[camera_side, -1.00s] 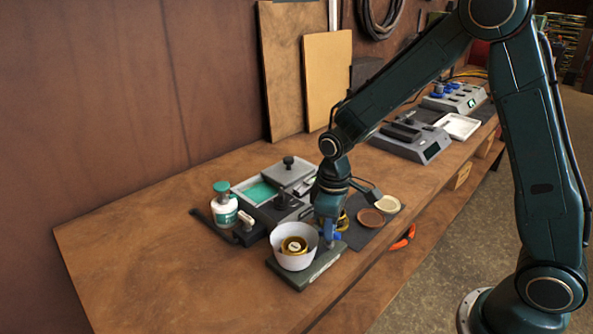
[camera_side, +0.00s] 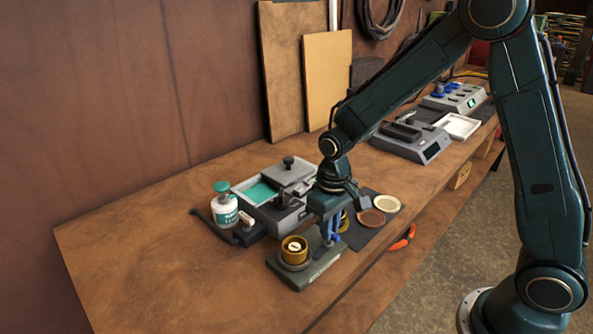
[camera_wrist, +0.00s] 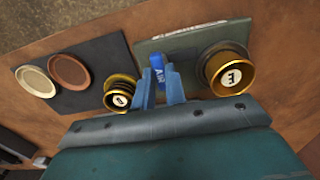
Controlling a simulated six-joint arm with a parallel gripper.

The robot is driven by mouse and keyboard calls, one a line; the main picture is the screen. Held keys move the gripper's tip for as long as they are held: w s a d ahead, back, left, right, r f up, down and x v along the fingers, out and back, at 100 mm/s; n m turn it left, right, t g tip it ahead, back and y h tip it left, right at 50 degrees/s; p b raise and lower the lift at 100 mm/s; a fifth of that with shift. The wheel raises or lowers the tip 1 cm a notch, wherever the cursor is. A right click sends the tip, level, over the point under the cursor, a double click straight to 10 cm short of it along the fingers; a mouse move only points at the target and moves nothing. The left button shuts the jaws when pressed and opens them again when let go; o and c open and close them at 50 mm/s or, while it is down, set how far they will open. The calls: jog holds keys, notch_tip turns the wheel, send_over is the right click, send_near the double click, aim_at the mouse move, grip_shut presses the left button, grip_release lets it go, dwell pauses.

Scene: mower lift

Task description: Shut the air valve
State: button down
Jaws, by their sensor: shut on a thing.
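The air valve is a blue lever marked "AIR" (camera_wrist: 158,75), seen in the wrist view at the edge of a grey-green base plate (camera_side: 312,272). My gripper (camera_wrist: 162,88) is shut on this lever, with one blue finger on each side of it. In the side view my gripper (camera_side: 330,230) points down at the right part of the base, and its fingers mostly hide the lever. A brass cylinder with a pale marked top (camera_side: 294,247) stands on the same base, left of my gripper; it shows in the wrist view too (camera_wrist: 229,75).
A dark mat (camera_side: 368,232) right of the base holds a brown disc (camera_side: 371,218), a cream disc (camera_side: 387,204) and a second brass part (camera_wrist: 119,94). A grey tray unit (camera_side: 280,208) and a white-green bottle (camera_side: 225,205) stand behind. The bench front left is clear.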

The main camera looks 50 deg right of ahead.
aim_at(334, 233)
jog(key=c, duration=1.4)
grip_release()
jog(key=shift+c, duration=0.2)
jog(key=shift+r, duration=0.15)
notch_tip(334, 233, up, 14)
jog(key=shift+f, duration=0.2)
jog(key=shift+s+r, duration=0.1)
jog(key=s+d+r+t, duration=0.1)
jog(key=s+r+t, duration=0.1)
jog(key=s, duration=0.7)
jog(key=s+d+r+t, duration=0.2)
jog(key=s+r+t, duration=0.1)
jog(key=s, duration=0.7)
jog(key=shift+s+r+t, duration=0.25)
jog(key=shift+r+t, duration=0.05)
jog(key=shift+r, duration=0.2)
